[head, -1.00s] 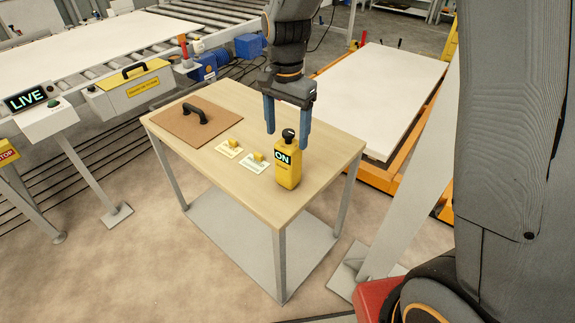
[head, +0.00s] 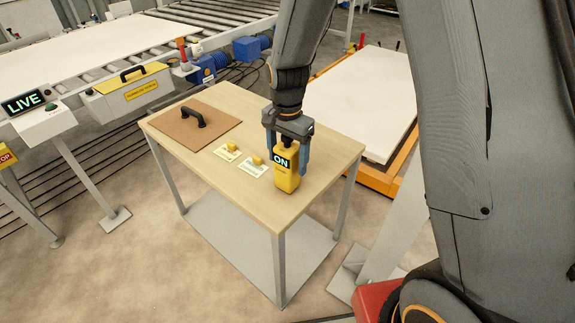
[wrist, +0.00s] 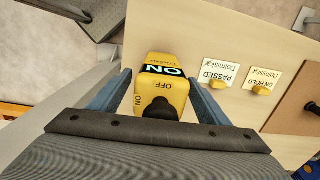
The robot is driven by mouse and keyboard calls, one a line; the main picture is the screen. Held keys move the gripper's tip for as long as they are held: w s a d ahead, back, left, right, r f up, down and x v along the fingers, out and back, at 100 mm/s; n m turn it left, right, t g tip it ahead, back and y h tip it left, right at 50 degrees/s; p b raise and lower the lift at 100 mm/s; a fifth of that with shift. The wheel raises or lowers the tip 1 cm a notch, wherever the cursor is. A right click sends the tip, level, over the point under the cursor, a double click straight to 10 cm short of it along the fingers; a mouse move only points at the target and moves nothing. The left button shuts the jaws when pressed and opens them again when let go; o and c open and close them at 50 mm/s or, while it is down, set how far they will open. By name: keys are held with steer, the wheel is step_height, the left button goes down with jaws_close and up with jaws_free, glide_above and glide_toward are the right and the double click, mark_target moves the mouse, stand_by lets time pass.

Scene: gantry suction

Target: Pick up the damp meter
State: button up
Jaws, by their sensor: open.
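The damp meter (head: 287,176) is a yellow upright box with a dark knob on top and a lit display reading ON. It stands on the light wooden table (head: 318,160) near its right front corner. My gripper (head: 287,168) is lowered over it with blue fingers on either side. In the wrist view the meter (wrist: 163,87) sits between the open fingers of my gripper (wrist: 163,98). A gap shows on the right; the left finger is close to the meter, and I cannot tell whether it touches.
Two cards with yellow clips, PASSED (wrist: 217,72) and ON HOLD (wrist: 263,78), lie beside the meter. A brown board (head: 180,135) with a black handle lies on the table's far left. A white slab (head: 370,90) on an orange frame stands behind.

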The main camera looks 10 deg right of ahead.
steer(key=shift+f, duration=0.45)
steer(key=c, duration=1.5)
steer(key=shift+r, duration=0.15)
